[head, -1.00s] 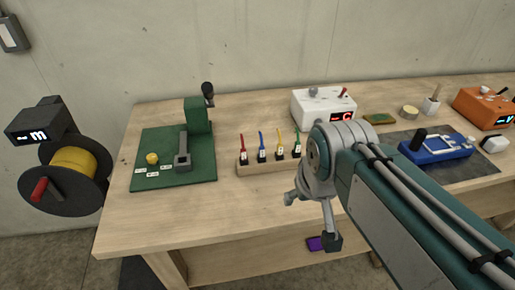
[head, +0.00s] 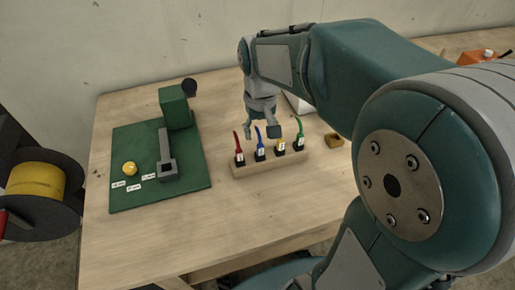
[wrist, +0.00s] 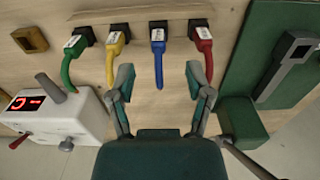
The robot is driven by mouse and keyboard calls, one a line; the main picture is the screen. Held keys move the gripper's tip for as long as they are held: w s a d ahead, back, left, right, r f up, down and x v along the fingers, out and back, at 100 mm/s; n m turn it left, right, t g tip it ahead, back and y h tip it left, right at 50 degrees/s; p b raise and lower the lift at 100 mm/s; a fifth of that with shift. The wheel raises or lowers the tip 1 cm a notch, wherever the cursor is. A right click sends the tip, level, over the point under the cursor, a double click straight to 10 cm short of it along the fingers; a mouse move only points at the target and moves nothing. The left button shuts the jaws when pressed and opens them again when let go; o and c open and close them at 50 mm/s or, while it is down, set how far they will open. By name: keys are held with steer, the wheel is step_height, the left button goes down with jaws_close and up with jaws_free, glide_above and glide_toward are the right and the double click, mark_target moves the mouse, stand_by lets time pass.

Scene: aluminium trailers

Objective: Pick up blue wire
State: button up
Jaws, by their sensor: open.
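The blue wire (head: 258,134) stands in a dark, labelled socket on a wooden block (head: 270,168). A red wire (head: 237,142) is to its left, with a yellow wire (head: 279,134) and a green wire (head: 299,128) to its right. My gripper (head: 261,130) is over the block, pointing down. In the wrist view, its open fingers (wrist: 158,76) lie either side of the blue wire (wrist: 158,54), whose free end reaches towards the gap between them. Neither finger appears to touch it. The red and yellow wires lie just outside the fingers.
A green board (head: 190,188) with a lever fixture (head: 166,152) stands left of the block. A yellow spool (head: 36,176) is at the far left. In the wrist view, a white box (wrist: 62,116) with a red display is near the left finger. Bare wood lies in front of the block.

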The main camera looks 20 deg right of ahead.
mark_target(260, 144)
steer(key=f, duration=0.7)
steer(key=shift+w+d+f, duration=0.1)
steer(key=shift+w+f, duration=0.25)
jaws_close()
